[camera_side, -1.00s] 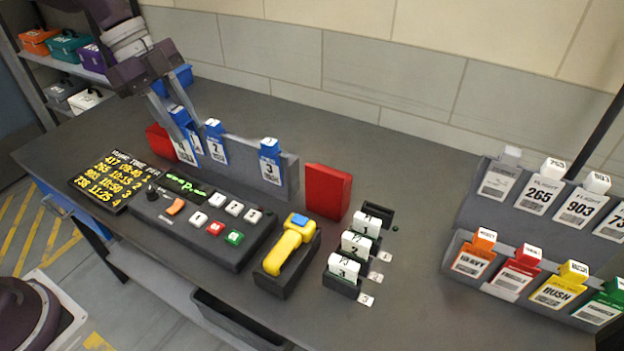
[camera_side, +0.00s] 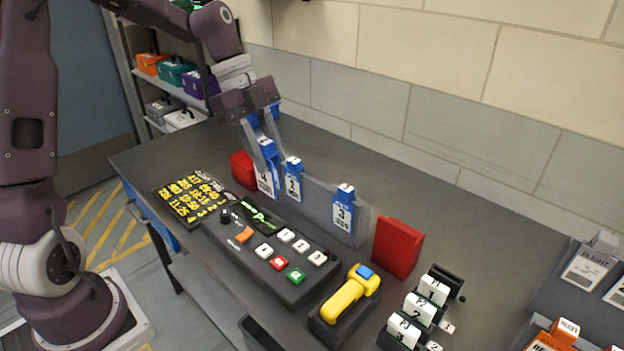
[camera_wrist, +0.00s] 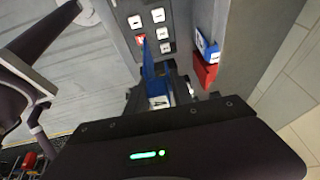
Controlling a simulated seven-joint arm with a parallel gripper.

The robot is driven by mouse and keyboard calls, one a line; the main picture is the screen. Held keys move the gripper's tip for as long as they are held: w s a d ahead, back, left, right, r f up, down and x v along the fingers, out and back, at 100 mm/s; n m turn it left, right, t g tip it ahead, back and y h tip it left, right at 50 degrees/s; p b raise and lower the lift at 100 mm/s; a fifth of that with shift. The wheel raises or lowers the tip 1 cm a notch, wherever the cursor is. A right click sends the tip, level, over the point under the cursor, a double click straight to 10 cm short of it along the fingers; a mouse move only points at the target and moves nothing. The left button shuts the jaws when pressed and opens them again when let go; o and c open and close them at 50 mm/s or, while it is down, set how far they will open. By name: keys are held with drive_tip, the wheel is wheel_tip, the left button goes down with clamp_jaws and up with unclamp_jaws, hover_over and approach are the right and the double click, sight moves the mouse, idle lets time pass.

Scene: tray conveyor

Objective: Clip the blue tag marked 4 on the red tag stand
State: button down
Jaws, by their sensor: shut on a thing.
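My gripper (camera_side: 264,128) points down at the left end of a grey rack (camera_side: 318,205) and is shut on a blue tag (camera_side: 265,180) with a white face that seems to read 4. The tag is upright, close to the rack; whether it touches is hidden. Another blue tag is partly hidden right behind it. Blue tags marked 2 (camera_side: 293,185) and 3 (camera_side: 343,213) stand on the rack to the right. A red block (camera_side: 242,169) stands at the rack's left end and a larger red block (camera_side: 398,247) at its right. In the wrist view, a blue upright piece (camera_wrist: 150,68) shows ahead of my gripper.
In front of the rack are a dark button panel (camera_side: 275,255), a yellow scanner (camera_side: 345,296) and a display board (camera_side: 193,197). White numbered rollers (camera_side: 420,310) and a grey tag holder (camera_side: 560,290) stand at right. The table behind the rack is clear.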

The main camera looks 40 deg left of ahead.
drive_tip(key=r, duration=0.4)
drive_tip(key=shift+w+d+r, duration=0.15)
drive_tip(key=shift+w+r, duration=0.2)
drive_tip(key=shift+w, duration=0.05)
drive_tip(key=w+d+r, duration=0.1)
drive_tip(key=w+d, duration=0.3)
drive_tip(key=w, duration=0.4)
hover_over(399, 227)
drive_tip(key=f, duration=0.2)
drive_tip(key=shift+g, duration=0.4)
drive_tip(key=shift+a+f, duration=0.2)
drive_tip(key=shift+f, duration=8.55)
drive_tip(key=c, duration=1)
unclamp_jaws()
drive_tip(key=shift+c, duration=0.2)
